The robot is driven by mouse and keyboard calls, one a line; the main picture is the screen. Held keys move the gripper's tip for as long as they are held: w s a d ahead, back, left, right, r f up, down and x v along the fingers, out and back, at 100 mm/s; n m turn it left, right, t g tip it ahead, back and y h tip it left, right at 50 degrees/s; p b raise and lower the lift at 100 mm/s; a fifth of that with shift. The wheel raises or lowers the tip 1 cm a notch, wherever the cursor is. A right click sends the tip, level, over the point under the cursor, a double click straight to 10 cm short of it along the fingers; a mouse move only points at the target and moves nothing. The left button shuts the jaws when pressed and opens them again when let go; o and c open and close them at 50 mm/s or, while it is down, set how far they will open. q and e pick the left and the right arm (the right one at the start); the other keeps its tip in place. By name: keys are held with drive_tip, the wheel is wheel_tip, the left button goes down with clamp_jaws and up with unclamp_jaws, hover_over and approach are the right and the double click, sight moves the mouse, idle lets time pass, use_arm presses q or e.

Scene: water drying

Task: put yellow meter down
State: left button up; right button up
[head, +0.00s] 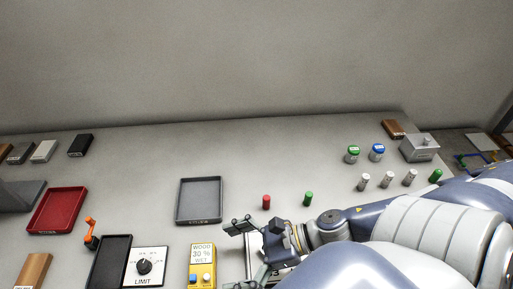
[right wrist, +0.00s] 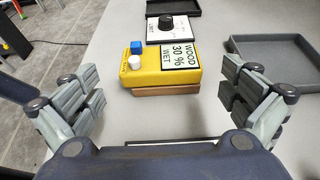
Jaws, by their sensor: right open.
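The yellow meter (head: 208,280) is at the bottom of the head view, with a white label reading "WOOD 30 % WET". In the right wrist view the yellow meter (right wrist: 150,72) lies flat on a brown wooden block (right wrist: 166,91), with a blue and a white knob on its top. My right gripper (head: 243,256) is to the right of the meter in the head view. In the right wrist view my right gripper (right wrist: 163,98) is open, its fingers wide apart and nothing between the tips. The meter lies beyond the fingertips. My left gripper is not in view.
A LIMIT dial box (head: 145,266) stands left of the meter. A grey tray (head: 199,221) and a red tray (head: 60,230) lie farther back. Red (head: 266,201) and green (head: 308,198) small cylinders stand right of the grey tray. The back middle of the table is clear.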

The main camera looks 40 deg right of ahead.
drive_tip(key=shift+p+v, duration=1.05)
drive_tip(key=shift+v, duration=1.1)
drive_tip(key=shift+p+v, duration=0.4)
drive_tip(key=shift+v, duration=0.55)
